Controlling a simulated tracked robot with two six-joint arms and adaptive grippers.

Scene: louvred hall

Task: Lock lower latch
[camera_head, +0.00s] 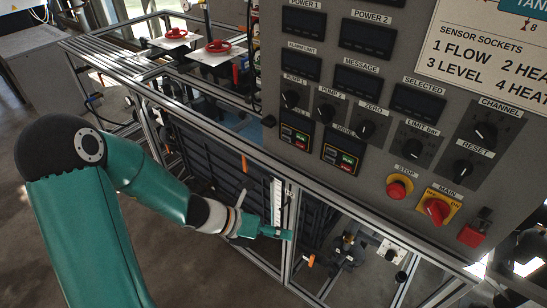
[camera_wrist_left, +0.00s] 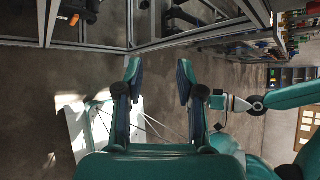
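My left gripper (camera_head: 285,234) is at the front frame of the metal cabinet, by an upright post. In the left wrist view my left gripper (camera_wrist_left: 158,78) is open, its two fingers apart with only floor showing between them. A small orange piece (camera_head: 310,260), which looks like the lower latch handle, sits just right of and below the gripper. An orange piece also shows at the upper left of the wrist view (camera_wrist_left: 74,19), apart from the fingers. A second orange handle (camera_head: 244,163) is higher up on the dark panel. My right gripper cannot be made out.
The grey control panel (camera_head: 330,180) with knobs and a red stop button (camera_head: 399,187) overhangs the frame on the right. Two red valve wheels (camera_head: 218,46) sit at the back left. Metal rails surround the gripper; open floor (camera_head: 200,270) lies in front.

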